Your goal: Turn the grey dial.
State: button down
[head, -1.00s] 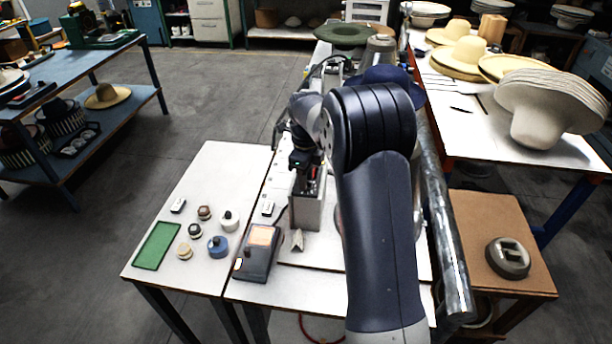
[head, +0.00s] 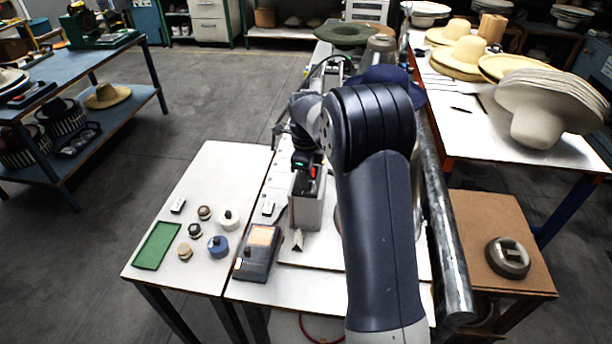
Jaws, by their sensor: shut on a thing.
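My gripper (head: 306,172) points down at the top of an upright grey box (head: 306,212) on the near part of the press bench. Its dark fingers are small and partly hidden by my wrist and arm. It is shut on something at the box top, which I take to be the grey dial. The dial itself does not show clearly, so its turn angle cannot be read.
A dark box with an orange-white screen (head: 263,236) stands left of the grey box. Several small knobs and a green mat (head: 158,246) lie on the left white table (head: 222,165). A metal pipe (head: 447,235) runs close to my arm's right.

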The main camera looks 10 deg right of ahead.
jog(key=n, duration=0.5)
jog(key=shift+n, duration=2.5)
jog(key=c, duration=1.5)
grip_release()
notch_tip(320, 180, up, 11)
jog(key=shift+b, duration=0.45)
jog(key=shift+f, duration=0.2)
